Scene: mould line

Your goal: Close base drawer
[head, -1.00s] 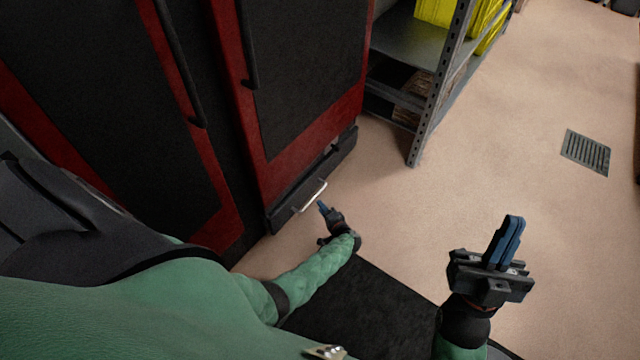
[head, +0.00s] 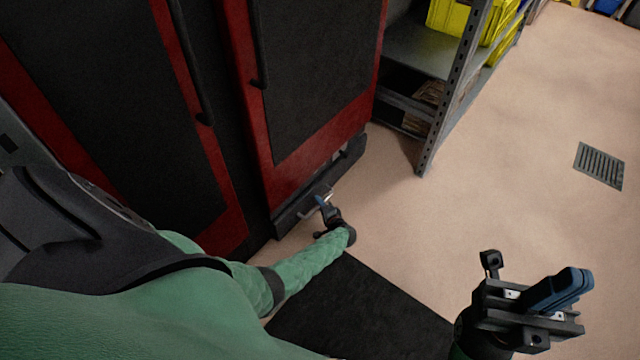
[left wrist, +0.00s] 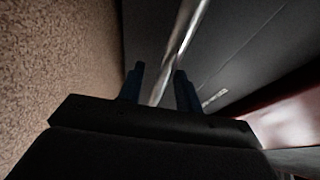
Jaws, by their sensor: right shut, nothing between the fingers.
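The base drawer (head: 290,218) is a low dark front at the foot of the red and black cabinet, with a silver bar handle (head: 306,214). Its front seems to stand slightly out from the red door above; how far is hard to tell. My left gripper (head: 322,201) is at the handle. In the left wrist view, the blue fingers of my left gripper (left wrist: 160,85) are apart, and the handle bar (left wrist: 180,45) runs between them or just beyond; contact cannot be told. My right gripper (head: 572,285) is shut and empty above the floor, lower right.
The tall cabinet's red-framed doors (head: 268,170) rise above the drawer. A grey metal shelf (head: 428,150) with a yellow crate (head: 455,16) stands to the right. A floor drain (head: 600,166) lies further right. The floor between is clear.

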